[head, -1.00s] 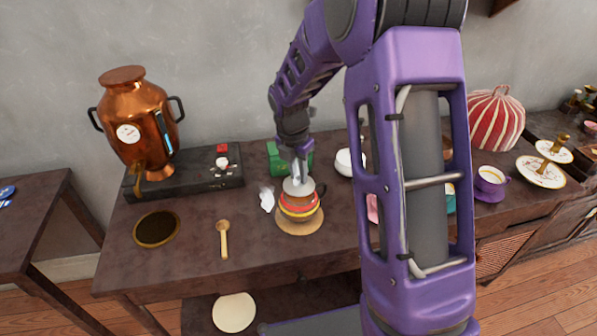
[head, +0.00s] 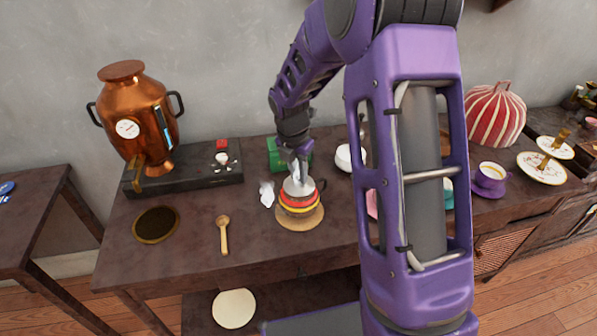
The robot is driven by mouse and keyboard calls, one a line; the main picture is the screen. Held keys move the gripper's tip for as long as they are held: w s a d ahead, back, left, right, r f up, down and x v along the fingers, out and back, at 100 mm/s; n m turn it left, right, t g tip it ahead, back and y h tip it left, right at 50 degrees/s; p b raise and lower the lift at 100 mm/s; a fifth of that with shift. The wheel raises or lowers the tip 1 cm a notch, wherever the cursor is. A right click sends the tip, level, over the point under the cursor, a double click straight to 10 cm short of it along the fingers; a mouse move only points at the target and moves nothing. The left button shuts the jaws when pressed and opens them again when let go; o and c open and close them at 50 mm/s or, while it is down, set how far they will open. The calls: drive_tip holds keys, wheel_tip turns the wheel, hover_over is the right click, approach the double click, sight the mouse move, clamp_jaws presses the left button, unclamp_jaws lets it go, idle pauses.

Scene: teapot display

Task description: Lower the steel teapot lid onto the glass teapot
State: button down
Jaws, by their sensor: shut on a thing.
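The glass teapot (head: 299,203), with red and yellow bands showing and a dark handle at its right, stands on a round tan mat (head: 285,223) on the dark table. The steel lid (head: 297,186) is at the teapot's top. My gripper (head: 298,172) is directly above the teapot, pointing down, shut on the lid. The lid looks level and at the rim, but I cannot tell whether it is fully seated. The fingertips are small in this view.
A green box (head: 275,155) and a white bowl (head: 344,158) stand behind. A wooden spoon (head: 223,236), a dark round plate (head: 156,225) and a copper urn (head: 140,120) are left. The front table area is clear.

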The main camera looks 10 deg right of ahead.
drive_tip(key=shift+f, duration=0.3)
idle(0.5)
drive_tip(key=shift+c, duration=0.6)
unclamp_jaws()
drive_tip(key=shift+r, duration=0.1)
wheel_tip(320, 180, up, 5)
drive_tip(key=p, duration=0.4)
drive_tip(key=shift+f, duration=0.2)
drive_tip(key=shift+r+p, duration=0.45)
drive_tip(key=shift+r, duration=0.65)
